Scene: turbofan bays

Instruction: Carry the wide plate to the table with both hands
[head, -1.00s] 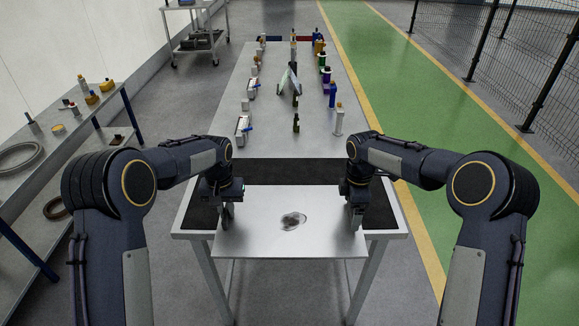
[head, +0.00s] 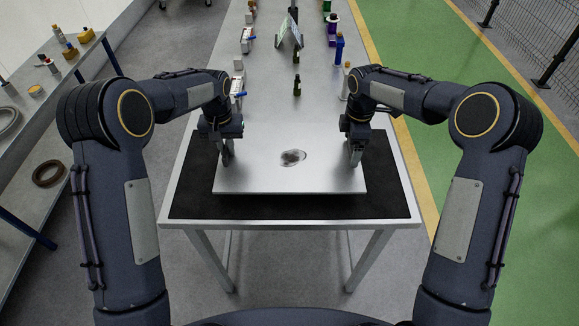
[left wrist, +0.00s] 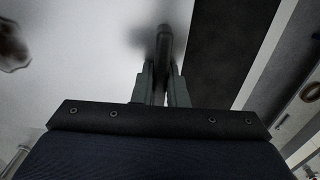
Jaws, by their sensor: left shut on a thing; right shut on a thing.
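The wide plate (head: 255,178) is a flat silver sheet with a dark smudge near its middle. In the head view it is over the black mat (head: 290,207) on the near end of the table (head: 400,222); I cannot tell whether it touches the mat. My left gripper (head: 226,158) is shut on the plate's left side. My right gripper (head: 355,158) is shut on its right side. In the left wrist view the left fingers (left wrist: 161,85) close at the plate (left wrist: 80,60), and the dark mat shows beside it.
Several bottles and small parts stand farther along the table, including a dark bottle (head: 297,86) and a blue bottle (head: 339,47). A side shelf (head: 80,90) with small items stands at the left. A mesh fence (head: 530,30) runs at the right beyond the green lane.

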